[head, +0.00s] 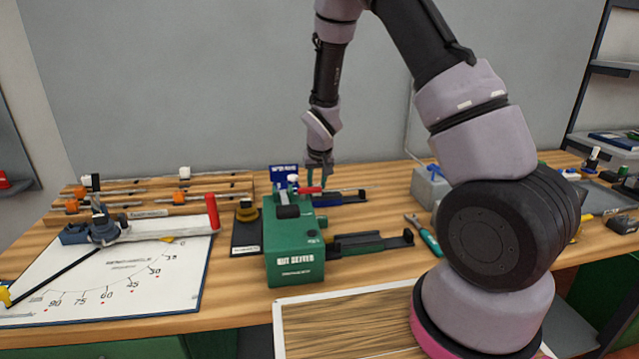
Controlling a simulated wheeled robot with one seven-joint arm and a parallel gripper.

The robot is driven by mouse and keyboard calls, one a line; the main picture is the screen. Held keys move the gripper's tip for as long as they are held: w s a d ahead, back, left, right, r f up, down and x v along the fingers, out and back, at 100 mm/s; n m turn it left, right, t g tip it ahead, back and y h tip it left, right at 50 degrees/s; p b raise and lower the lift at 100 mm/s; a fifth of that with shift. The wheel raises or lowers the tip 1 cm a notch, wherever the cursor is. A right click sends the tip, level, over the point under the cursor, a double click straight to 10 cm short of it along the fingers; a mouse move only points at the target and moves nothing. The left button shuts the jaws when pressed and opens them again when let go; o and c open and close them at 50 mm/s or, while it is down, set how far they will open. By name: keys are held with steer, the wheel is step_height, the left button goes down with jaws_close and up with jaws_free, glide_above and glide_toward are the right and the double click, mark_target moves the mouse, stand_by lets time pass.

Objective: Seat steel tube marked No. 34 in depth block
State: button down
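My gripper (319,178) points down above the back of the green machine, close to a small red piece (309,190). It is too small here to tell whether its fingers are open or shut, or whether they hold anything. Several thin metal rods or tubes lie on the wooden rack (150,212) at the back left; no No. 34 marking is readable. I cannot pick out the depth block for certain. A dark stand with a brass-coloured top (247,214) and a pale label is beside the green machine.
The green machine (293,245) stands mid-bench, with dark rails to its right. A white angle chart (110,285) with a red-handled lever lies at left. A framed wooden panel (340,325) is in front. A grey box (430,187) and green-handled tool (425,236) are at right.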

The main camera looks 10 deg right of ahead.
steer(key=shift+a, duration=0.55)
steer(key=shift+c, duration=2.3)
jaws_free()
steer(key=shift+a, duration=0.1)
steer(key=shift+o, duration=0.9)
steer(key=shift+a+r, duration=0.1)
steer(key=shift+a, duration=0.05)
steer(key=shift+c, duration=0.2)
